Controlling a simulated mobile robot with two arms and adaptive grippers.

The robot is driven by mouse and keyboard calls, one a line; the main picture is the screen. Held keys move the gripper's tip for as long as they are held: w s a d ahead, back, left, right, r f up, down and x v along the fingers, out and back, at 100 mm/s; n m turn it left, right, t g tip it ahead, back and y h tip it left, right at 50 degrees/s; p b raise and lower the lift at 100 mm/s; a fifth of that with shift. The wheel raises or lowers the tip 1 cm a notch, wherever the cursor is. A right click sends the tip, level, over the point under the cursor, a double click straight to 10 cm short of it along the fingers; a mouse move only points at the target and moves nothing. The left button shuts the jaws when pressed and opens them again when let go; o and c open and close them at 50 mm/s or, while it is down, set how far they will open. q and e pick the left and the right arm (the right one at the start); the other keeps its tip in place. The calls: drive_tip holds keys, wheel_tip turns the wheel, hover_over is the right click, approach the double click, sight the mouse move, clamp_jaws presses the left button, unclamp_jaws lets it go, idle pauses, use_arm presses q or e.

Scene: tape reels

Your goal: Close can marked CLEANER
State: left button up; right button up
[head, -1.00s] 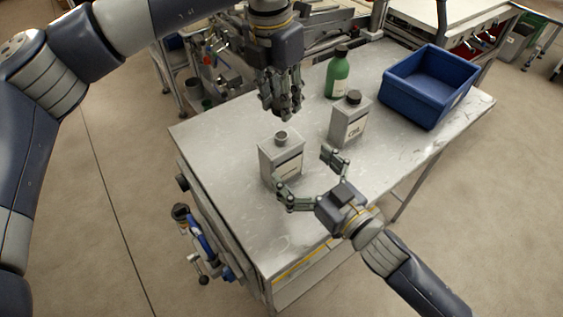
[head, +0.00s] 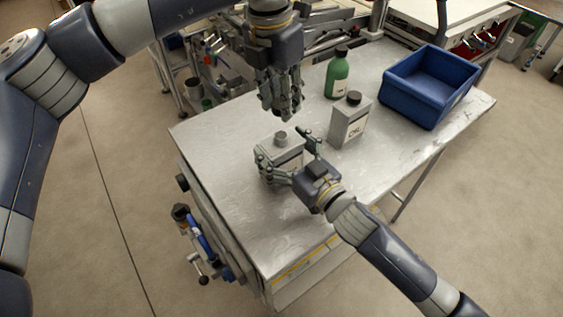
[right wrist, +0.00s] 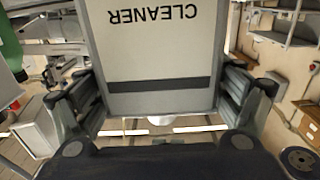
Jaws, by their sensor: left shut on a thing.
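The can marked CLEANER (head: 285,154) is a grey rectangular can standing upright on the bench, with a bare grey neck on top. Its label faces the right wrist camera and reads upside down there (right wrist: 152,45). My right gripper (head: 283,155) is open around the can, with one finger along each side; whether the fingers touch it is hard to tell. My left gripper (head: 287,112) points down above and slightly behind the neck. It is shut on a small dark thing, apparently a cap, mostly hidden by the fingers.
On the grey bench (head: 225,190), a second grey can with a black cap (head: 349,122) stands right of the CLEANER can. A green bottle (head: 337,75) stands behind it, and a blue bin (head: 425,100) is at the back right. The bench's front left is clear.

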drive_tip(key=c, duration=0.8)
use_arm(q)
hover_over(281, 134)
drive_tip(key=shift+s+f, duration=0.1)
drive_tip(key=shift+f, duration=2.35)
drive_tip(key=shift+f, duration=0.9)
drive_tip(key=shift+f, duration=0.6)
